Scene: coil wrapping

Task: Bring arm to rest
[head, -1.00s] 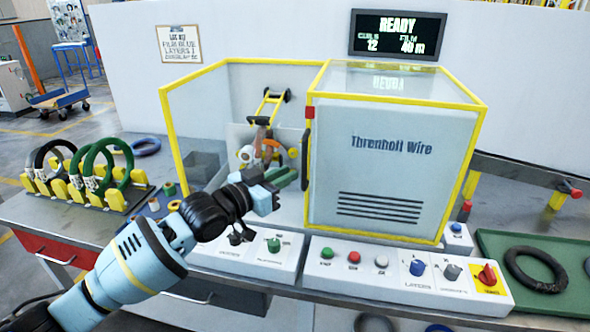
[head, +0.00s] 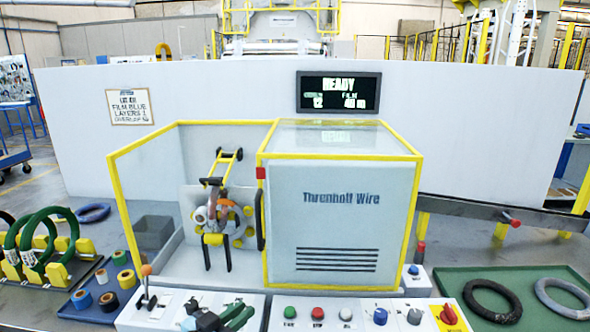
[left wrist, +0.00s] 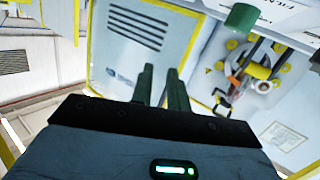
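My left gripper (head: 238,314) is at the bottom edge of the head view, in front of the wrapping machine and over the left control panel (head: 160,302). Its two dark green fingers (left wrist: 161,82) also show in the left wrist view, with a narrow gap and nothing between them. The gripper is partly open and empty. Most of the left arm is below the head view. My right gripper is in neither view.
The wrapping machine (head: 340,238) has its left bay open, with a ring mechanism (head: 222,215) inside. A sign reads READY (head: 339,92). Green coils (head: 45,235) stand in a rack at left, beside film rolls (head: 108,301). A green tray (head: 545,278) with coils lies at right.

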